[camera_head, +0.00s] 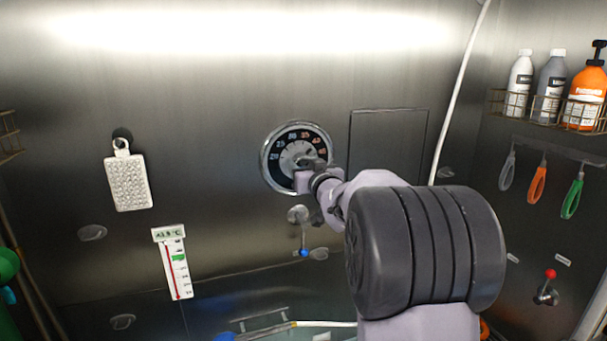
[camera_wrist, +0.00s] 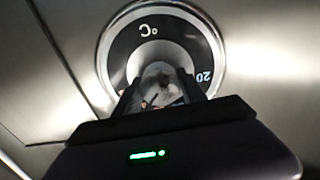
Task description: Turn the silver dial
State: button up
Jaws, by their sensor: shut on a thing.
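The silver dial (camera_head: 288,153) is a round knob inside a black ring with white numbers and a chrome rim, set on the steel wall. My gripper (camera_head: 308,168) is at the lower right of the dial, with my arm reaching in from the right. In the wrist view the silver dial (camera_wrist: 160,72) sits between the two dark fingers of my gripper (camera_wrist: 160,92), which are shut on it. A "°C" mark and the number 20 show on the ring around it. The fingers hide part of the dial and the lower part of the ring.
A thermometer strip (camera_head: 174,265) and a grey bumpy pad (camera_head: 129,183) hang to the left. A small blue-tipped lever (camera_head: 304,250) is just below the dial. A white hose (camera_head: 458,95) runs down to the right. Bottles (camera_head: 553,80) stand in a wire rack at the right.

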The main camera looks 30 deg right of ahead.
jog(key=n+b, duration=0.4)
jog(key=n, duration=0.1)
jog(key=shift+f+n, duration=0.2)
jog(key=shift+n, duration=0.1)
jog(key=n+b, duration=0.3)
jog(key=n, duration=0.3)
jog(key=n+b, duration=0.3)
jog(key=n, duration=0.3)
jog(key=shift+d+n+y, duration=0.1)
jog(key=shift+n+y, duration=0.2)
jog(key=shift+n, duration=0.1)
jog(key=n+b, duration=0.1)
jog(key=n, duration=0.4)
jog(key=shift+r+n+b, duration=0.15)
jog(key=shift+n+b, duration=0.25)
jog(key=o, duration=1.4)
jog(key=shift+c, duration=0.2)
jog(key=shift+s, duration=0.15)
